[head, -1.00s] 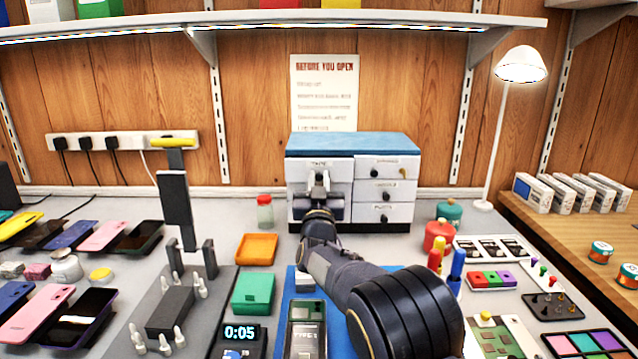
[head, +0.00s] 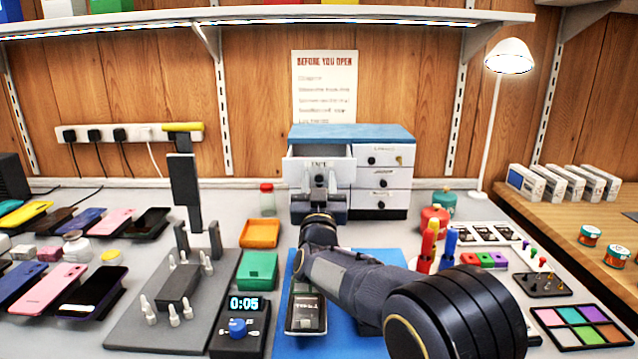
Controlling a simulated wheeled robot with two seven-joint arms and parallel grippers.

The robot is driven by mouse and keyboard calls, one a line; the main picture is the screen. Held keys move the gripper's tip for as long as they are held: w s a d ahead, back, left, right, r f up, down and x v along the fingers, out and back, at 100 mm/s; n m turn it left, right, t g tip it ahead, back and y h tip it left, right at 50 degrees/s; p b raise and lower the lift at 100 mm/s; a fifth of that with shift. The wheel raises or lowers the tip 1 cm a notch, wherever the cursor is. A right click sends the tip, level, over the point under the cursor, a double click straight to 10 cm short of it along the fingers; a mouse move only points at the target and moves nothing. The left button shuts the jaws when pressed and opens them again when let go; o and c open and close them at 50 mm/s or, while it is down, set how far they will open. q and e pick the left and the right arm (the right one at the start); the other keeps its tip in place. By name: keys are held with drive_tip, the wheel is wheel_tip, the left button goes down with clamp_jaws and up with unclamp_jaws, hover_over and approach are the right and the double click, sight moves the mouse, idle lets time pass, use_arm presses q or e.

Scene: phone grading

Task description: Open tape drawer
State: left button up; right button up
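The small white cabinet with a blue top (head: 352,131) stands at the back of the bench. Its upper left tape drawer (head: 295,172) is pulled out a little way, and a dark gap shows behind its front. My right gripper (head: 320,182) is at the front of that drawer, around where the knob is. The knob is hidden by the gripper, and its finger gap is too small to make out. The right drawers of the cabinet (head: 384,181) are closed. My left gripper is not in view.
A lamp (head: 508,56) and red and green jars (head: 435,217) stand right of the cabinet. A lidded clear jar (head: 267,200) stands left of it. Orange (head: 259,233) and green trays (head: 258,270), a blue mat (head: 365,344) and phones lie in front.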

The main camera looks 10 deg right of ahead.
drive_tip(key=shift+s+a+f, duration=0.1)
drive_tip(key=shift+s+f, duration=0.05)
drive_tip(key=shift+s, duration=0.3)
drive_tip(key=s+a+p, duration=0.1)
drive_tip(key=s+a, duration=0.1)
drive_tip(key=s, duration=1)
drive_tip(key=shift+a+p, duration=0.2)
drive_tip(key=shift+p, duration=0.1)
drive_tip(key=shift+f, duration=0.1)
